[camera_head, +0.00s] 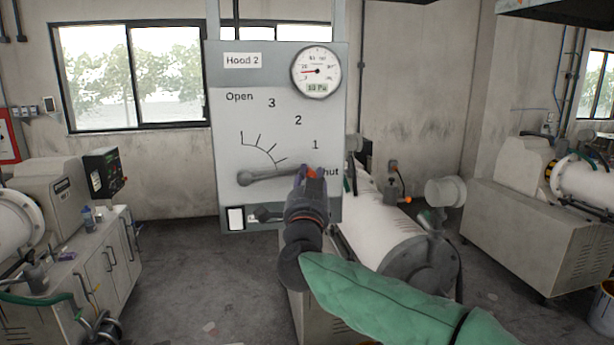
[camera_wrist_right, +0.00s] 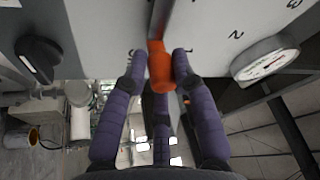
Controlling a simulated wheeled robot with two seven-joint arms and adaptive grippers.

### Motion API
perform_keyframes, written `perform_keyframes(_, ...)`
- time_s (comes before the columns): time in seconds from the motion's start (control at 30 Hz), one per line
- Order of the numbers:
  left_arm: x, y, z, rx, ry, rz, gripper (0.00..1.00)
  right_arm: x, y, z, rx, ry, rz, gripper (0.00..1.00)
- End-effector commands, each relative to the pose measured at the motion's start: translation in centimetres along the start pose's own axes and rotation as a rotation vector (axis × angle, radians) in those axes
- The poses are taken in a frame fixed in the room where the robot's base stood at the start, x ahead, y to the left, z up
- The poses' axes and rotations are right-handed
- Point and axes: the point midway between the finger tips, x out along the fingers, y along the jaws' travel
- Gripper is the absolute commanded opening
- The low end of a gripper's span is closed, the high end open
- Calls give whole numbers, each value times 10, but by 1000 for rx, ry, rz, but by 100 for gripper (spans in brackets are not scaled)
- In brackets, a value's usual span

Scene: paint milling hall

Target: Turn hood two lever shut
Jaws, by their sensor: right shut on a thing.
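The hood two panel (camera_head: 222,140) is a grey board labelled "Hood 2", with a dial scale from Open through 3, 2, 1 to Shut. Its grey lever (camera_head: 262,176) points right from the pivot, nearly level and slightly raised, toward the "Shut" label. My right gripper (camera_head: 311,170) is shut on the lever's orange handle and partly covers the word "Shut". The right wrist view shows the orange handle (camera_wrist_right: 161,70) between the purple fingers. The exact line-up with the Shut mark is hidden. My left gripper is not in view.
A round gauge (camera_head: 316,72) sits at the panel's top right. A small dark knob (camera_head: 264,214) is below the lever. A white milling drum (camera_head: 385,235) stands close right of my arm. A cabinet (camera_head: 95,262) stands left; open floor lies between.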

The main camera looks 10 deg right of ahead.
Motion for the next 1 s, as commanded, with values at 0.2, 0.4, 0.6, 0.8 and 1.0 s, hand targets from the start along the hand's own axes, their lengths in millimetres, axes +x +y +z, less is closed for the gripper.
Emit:
perform_keyframes(0.2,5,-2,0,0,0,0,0,-2,7,3,55,5,25,0)
perform_keyframes(0.4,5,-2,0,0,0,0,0,-2,8,4,69,5,31,0)
perform_keyframes(0.6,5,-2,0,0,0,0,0,-2,8,4,68,4,31,0)
perform_keyframes(0.8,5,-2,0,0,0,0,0,-2,8,5,68,3,30,48)
perform_keyframes(1.0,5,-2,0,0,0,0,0,-3,7,6,67,1,29,48)
